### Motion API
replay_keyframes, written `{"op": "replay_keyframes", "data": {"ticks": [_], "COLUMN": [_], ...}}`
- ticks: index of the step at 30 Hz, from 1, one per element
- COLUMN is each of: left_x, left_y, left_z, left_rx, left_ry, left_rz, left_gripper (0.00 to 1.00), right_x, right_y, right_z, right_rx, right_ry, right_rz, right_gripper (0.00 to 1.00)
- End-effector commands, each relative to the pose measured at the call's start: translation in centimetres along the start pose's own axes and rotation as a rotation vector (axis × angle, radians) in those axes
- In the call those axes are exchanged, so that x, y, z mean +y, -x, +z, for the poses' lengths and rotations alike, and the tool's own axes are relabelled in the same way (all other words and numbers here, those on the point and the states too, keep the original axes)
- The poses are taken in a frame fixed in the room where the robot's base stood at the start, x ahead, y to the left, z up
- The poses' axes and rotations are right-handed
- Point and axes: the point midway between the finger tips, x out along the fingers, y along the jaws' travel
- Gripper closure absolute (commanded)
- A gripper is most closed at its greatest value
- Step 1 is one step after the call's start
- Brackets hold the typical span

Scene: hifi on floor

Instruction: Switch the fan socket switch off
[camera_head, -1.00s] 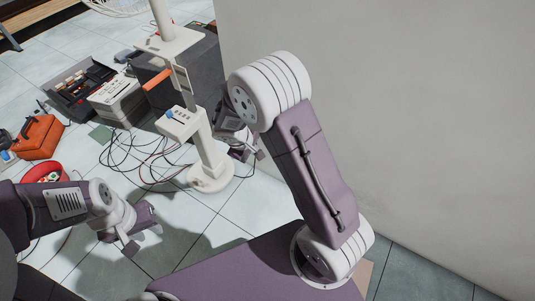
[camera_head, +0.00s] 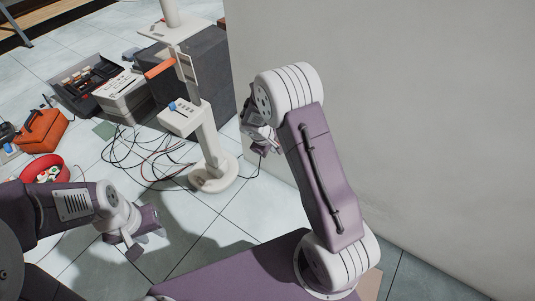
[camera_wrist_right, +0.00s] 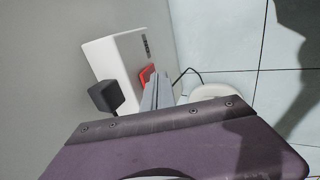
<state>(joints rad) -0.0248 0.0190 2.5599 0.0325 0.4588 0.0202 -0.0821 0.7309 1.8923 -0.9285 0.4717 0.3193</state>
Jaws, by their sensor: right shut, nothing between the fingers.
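A white socket box (camera_wrist_right: 118,62) is fixed to the grey wall in the right wrist view. It carries a red rocker switch (camera_wrist_right: 147,75), and a black plug (camera_wrist_right: 106,96) sits at its near end. My right gripper (camera_wrist_right: 158,88) is shut and empty, with its fingertips at the red switch; I cannot tell whether they touch it. In the head view my right gripper (camera_head: 260,148) is beside the wall, and the socket is hidden there. The white fan stand (camera_head: 208,140) is left of it. My left gripper (camera_head: 146,243) is open and empty above the floor.
Black cables (camera_head: 145,160) lie loose on the tiles around the fan base. A dark grey speaker box (camera_head: 207,75), an orange toolbox (camera_head: 42,132) and a red bowl (camera_head: 45,169) stand further left. The wall (camera_head: 400,120) bounds the right side.

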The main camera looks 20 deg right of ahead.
Motion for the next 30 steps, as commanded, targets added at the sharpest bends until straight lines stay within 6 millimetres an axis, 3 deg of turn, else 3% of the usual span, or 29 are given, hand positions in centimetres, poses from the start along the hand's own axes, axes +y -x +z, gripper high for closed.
{"op": "replay_keyframes", "data": {"ticks": [22,30], "left_x": [0.0,0.0], "left_y": [0.3,1.2], "left_z": [0.0,-0.1], "left_rx": [0.000,0.000], "left_ry": [0.000,0.000], "left_rz": [0.000,0.000], "left_gripper": [0.67,0.67], "right_x": [1.3,1.8], "right_y": [-0.3,0.8], "right_z": [0.0,0.0], "right_rx": [0.000,0.000], "right_ry": [0.001,0.000], "right_rz": [0.000,0.000], "right_gripper": [1.00,1.00]}}
